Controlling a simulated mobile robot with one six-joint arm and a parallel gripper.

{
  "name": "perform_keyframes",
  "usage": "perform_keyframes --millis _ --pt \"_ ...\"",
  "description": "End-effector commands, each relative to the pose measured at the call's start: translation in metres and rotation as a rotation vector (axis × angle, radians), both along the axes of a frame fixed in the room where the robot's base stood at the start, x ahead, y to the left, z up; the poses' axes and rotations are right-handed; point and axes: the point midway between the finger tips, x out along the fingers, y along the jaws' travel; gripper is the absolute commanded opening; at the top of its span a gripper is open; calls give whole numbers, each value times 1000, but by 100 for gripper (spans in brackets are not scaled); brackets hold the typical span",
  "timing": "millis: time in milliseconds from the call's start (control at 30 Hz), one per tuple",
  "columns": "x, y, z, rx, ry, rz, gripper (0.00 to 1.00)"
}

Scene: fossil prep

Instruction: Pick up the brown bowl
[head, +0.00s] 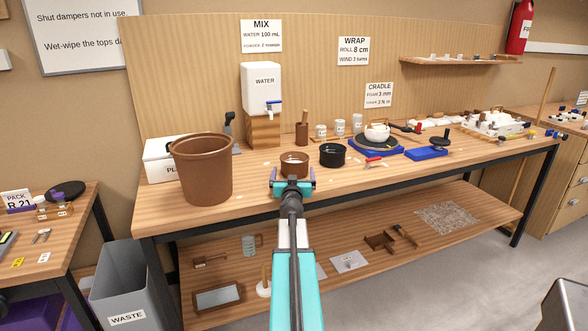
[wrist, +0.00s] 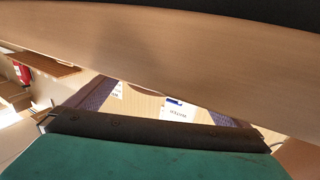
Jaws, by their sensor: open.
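The brown bowl (head: 294,168) stands upright near the front of the workbench, left of a black bowl (head: 333,156). My gripper (head: 293,180) is in front of the brown bowl in the head view, with its purple-tipped fingers spread to either side of the bowl's lower part. The jaws are open, and I cannot tell whether they touch the bowl. In the wrist view, my gripper (wrist: 163,106) shows its two purple fingers apart. A wide brown surface crosses the top there; I cannot tell if it is the bowl or the bench.
A large brown bucket (head: 203,170) stands left of the bowl. Behind are a white water container (head: 261,87) on a wooden block and a brown mortar-like pot with a stick (head: 302,132). Blue-based items (head: 376,148) lie to the right. Bare bench (head: 440,172) is free at front right.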

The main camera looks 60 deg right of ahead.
Motion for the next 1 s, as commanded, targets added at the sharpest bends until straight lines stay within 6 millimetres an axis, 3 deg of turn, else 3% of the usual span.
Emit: perform_keyframes --millis 467,1000 --pt "1 -3 0 0 0 -1 100" --pt "18 -39 -1 0 0 -2 100"
